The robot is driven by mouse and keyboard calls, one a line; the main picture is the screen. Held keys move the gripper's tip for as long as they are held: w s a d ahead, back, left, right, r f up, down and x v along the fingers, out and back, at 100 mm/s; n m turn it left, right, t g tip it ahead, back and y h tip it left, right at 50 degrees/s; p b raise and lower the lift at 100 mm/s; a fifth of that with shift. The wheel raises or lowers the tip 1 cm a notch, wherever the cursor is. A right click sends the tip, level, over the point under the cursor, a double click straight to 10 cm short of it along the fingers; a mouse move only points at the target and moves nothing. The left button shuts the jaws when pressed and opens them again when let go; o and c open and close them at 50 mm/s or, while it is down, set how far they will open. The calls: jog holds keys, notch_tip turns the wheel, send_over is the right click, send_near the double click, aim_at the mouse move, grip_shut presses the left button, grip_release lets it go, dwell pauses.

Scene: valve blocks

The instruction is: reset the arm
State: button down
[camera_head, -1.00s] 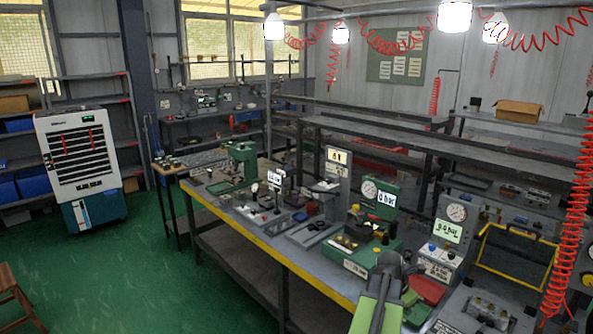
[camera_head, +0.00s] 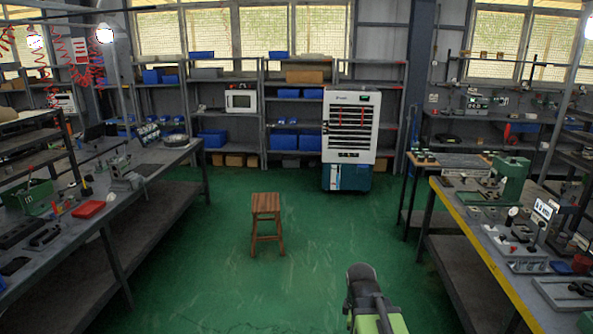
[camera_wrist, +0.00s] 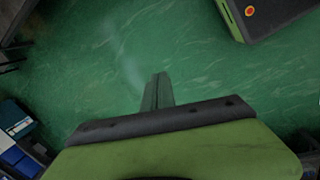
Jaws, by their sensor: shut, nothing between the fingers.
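My arm (camera_head: 374,305) shows at the bottom of the head view, right of centre, its dark end over the green floor. In the wrist view my gripper (camera_wrist: 157,92) has its two fingers together, with nothing between them. It points at bare green floor (camera_wrist: 95,65) and touches nothing that I can see. The fingertips cannot be made out in the head view.
A wooden stool (camera_head: 266,215) stands on open floor ahead. A workbench (camera_head: 480,250) with valve blocks is at the right, another bench (camera_head: 75,240) at the left.

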jog(key=s+a+m+g+y, duration=0.1)
jog(key=s+a+m, duration=0.3)
jog(key=m, duration=0.9)
jog(key=shift+a+f+g, duration=0.2)
jog(key=shift+a+g, duration=0.1)
jog(key=shift+a, duration=0.3)
jog(key=shift+s+d, duration=0.1)
